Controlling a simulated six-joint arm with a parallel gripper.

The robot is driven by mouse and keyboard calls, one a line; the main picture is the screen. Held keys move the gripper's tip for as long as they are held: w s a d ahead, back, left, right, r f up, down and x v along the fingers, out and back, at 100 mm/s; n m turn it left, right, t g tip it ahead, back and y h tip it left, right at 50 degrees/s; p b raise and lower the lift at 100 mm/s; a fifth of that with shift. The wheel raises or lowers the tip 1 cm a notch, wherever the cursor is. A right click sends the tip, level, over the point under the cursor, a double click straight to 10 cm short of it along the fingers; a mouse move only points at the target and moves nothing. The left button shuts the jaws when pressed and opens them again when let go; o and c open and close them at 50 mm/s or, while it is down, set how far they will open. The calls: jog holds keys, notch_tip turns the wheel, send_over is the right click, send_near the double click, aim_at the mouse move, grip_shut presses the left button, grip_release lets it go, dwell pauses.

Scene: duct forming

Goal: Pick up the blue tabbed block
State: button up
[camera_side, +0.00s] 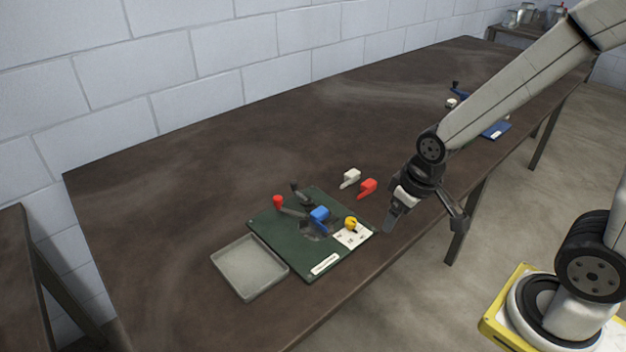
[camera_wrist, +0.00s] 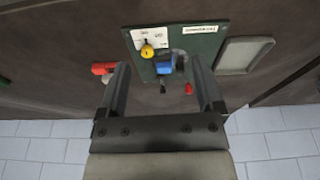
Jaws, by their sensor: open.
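The blue tabbed block (camera_side: 319,214) sits upon the dark green fixture board (camera_side: 275,238), in the fixture's middle area. In the wrist view the blue block (camera_wrist: 166,62) appears between my finger ends, beyond them. My gripper (camera_side: 426,222) is open and empty, in the air to the right of the board and well apart from the block. Its two fingers (camera_wrist: 164,72) are spread wide in the wrist view. The block's underside is hidden.
A red-knobbed lever (camera_side: 278,199) and a yellow knob (camera_side: 351,223) flank the block on the board. Red (camera_side: 368,187) and white (camera_side: 349,177) tabbed blocks lie behind the board. A shallow grey tray (camera_side: 249,268) lies left. The brown table (camera_side: 170,220) has free room around.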

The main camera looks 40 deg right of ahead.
jog(key=w+f+n+g, duration=0.1)
jog(key=w+n, duration=0.7)
jog(key=w, duration=0.4)
jog(key=n+g, duration=0.2)
jog(key=n, duration=0.7)
send_over(319, 211)
jog(key=f, duration=0.5)
jog(key=shift+s+f, duration=0.15)
jog(key=shift+s, duration=0.2)
jog(key=shift+w+f+n, duration=0.1)
jog(key=shift+w+n, duration=0.05)
jog(key=shift+n, duration=0.15)
jog(key=shift+f, duration=1.3)
jog(key=shift+f, duration=0.15)
jog(key=shift+w+f, duration=0.15)
jog(key=shift+f, duration=2.3)
